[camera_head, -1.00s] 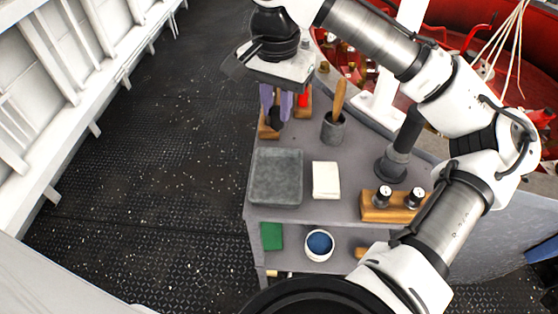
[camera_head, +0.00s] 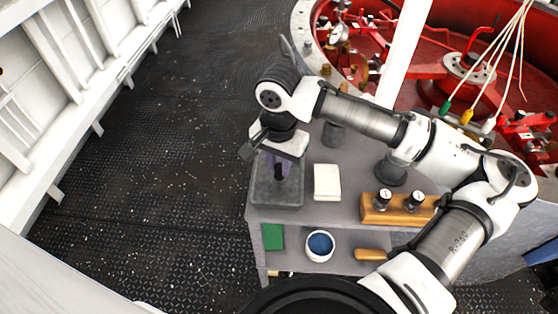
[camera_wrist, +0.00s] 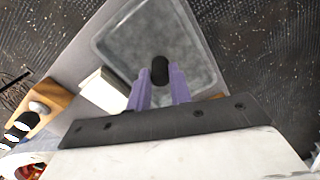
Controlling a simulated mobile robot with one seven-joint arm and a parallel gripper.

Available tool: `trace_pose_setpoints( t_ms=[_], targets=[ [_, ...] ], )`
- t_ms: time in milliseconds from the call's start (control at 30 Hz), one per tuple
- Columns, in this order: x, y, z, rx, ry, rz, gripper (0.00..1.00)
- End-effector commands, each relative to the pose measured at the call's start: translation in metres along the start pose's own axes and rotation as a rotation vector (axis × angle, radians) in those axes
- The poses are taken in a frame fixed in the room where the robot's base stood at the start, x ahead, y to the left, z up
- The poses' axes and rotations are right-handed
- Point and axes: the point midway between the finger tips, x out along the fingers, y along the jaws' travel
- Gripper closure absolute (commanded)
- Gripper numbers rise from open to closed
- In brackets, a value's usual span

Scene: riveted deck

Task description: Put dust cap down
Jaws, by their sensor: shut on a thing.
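My gripper (camera_head: 279,168) has purple fingers and is shut on the dust cap, a small black cylinder. The dust cap (camera_wrist: 160,69) shows between the fingertips in the wrist view, and it also shows below them in the head view (camera_head: 279,173). The grey tray (camera_head: 262,192) lies at the front left corner of the cart top. The cap is over the tray's inside; I cannot tell whether it touches the tray floor. In the wrist view the tray (camera_wrist: 117,37) surrounds the cap on all sides except where my fingers cover it.
A white folded cloth (camera_head: 327,181) lies right of the tray. A wooden block with two black-and-white knobs (camera_head: 397,208) stands further right. A grey cup (camera_head: 333,135) stands behind. The lower shelf holds a blue-filled bowl (camera_head: 320,246) and a green pad (camera_head: 272,236).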

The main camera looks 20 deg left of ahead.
Motion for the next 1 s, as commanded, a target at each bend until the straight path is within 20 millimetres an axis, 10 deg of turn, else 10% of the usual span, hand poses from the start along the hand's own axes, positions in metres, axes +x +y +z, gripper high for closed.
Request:
trace_pose_setpoints(
  t_ms=[300,333,500,1000],
  targets=[
    [0.004,0.000,0.000,0.001,0.000,0.000,1.00],
    [0.004,0.000,0.000,0.001,0.000,0.000,0.77],
    [0.003,0.000,0.000,0.001,0.001,0.000,0.58],
    [-0.024,0.000,-0.001,0.001,0.003,-0.002,0.58]
  ],
)
